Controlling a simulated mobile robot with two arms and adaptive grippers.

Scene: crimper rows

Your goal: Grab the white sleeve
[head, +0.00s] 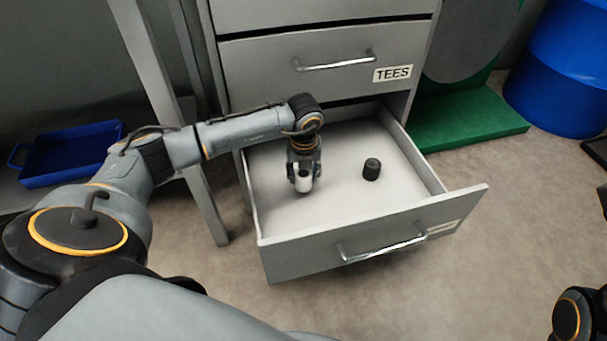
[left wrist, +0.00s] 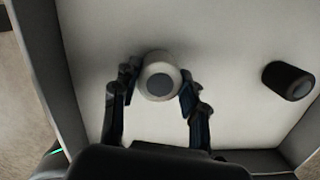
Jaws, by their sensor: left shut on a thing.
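The white sleeve (head: 303,183) is a short white cylinder inside the open drawer (head: 345,255) of the grey cabinet. In the left wrist view the sleeve (left wrist: 159,75) shows a dark round end and sits between my finger pads. My left gripper (head: 303,177) reaches down into the drawer and is shut on the sleeve; it also shows in the left wrist view (left wrist: 158,88). I cannot tell whether the sleeve touches the drawer floor. My right gripper is not in view; only a dark arm part shows at the lower right corner.
A black cylinder (head: 372,169) stands in the drawer to the right of the sleeve, with bare floor between; it also shows in the left wrist view (left wrist: 288,80). The drawer labelled TEES (head: 340,62) is closed above.

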